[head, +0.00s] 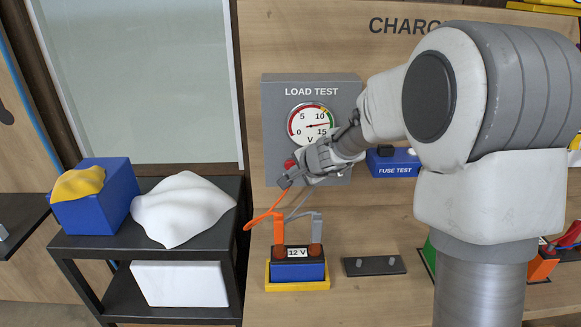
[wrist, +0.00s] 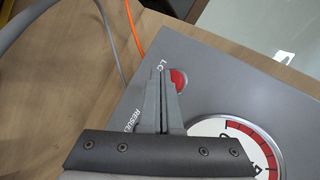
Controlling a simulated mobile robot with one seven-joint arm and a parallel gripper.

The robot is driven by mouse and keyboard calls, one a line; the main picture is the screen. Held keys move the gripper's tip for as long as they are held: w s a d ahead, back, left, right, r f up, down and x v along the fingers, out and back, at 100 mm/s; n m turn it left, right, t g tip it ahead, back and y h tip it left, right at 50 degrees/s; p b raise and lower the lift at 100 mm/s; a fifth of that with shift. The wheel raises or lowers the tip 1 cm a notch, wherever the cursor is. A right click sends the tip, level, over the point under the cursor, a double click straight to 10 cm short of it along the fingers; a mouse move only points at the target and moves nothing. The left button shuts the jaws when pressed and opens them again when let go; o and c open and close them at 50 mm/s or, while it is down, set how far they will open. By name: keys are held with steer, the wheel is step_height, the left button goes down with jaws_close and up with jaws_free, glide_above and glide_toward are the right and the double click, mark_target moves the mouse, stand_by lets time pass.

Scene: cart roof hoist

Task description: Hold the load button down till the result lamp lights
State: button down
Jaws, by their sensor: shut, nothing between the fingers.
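The grey load test panel (head: 272,120) stands upright on the wooden backboard, with a round dial (head: 312,124) whose needle points towards 15. The red load button (head: 290,163) sits low on the panel's left; it also shows in the wrist view (wrist: 178,80). My gripper (head: 284,183) is shut and empty in front of the panel. In the wrist view its fingertips (wrist: 163,72) lie beside the button, overlapping its label; I cannot tell whether they touch the panel. The result label (wrist: 126,121) is partly covered by my gripper. The result lamp is hidden.
A 12 V battery (head: 297,271) stands below, with an orange clamp (head: 279,229) and a grey clamp (head: 317,228) on its terminals. Their cables pass near my gripper. A blue fuse test box (head: 395,168) is right of the panel. A dark cart (head: 75,243) stands left.

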steer(key=shift+w, duration=0.1)
steer(key=shift+w, duration=0.35)
steer(key=shift+w, duration=0.4)
stand_by(0.8)
steer(key=shift+s, duration=0.1)
stand_by(5.8)
steer(key=shift+s+b, duration=0.35)
steer(key=shift+s, duration=0.4)
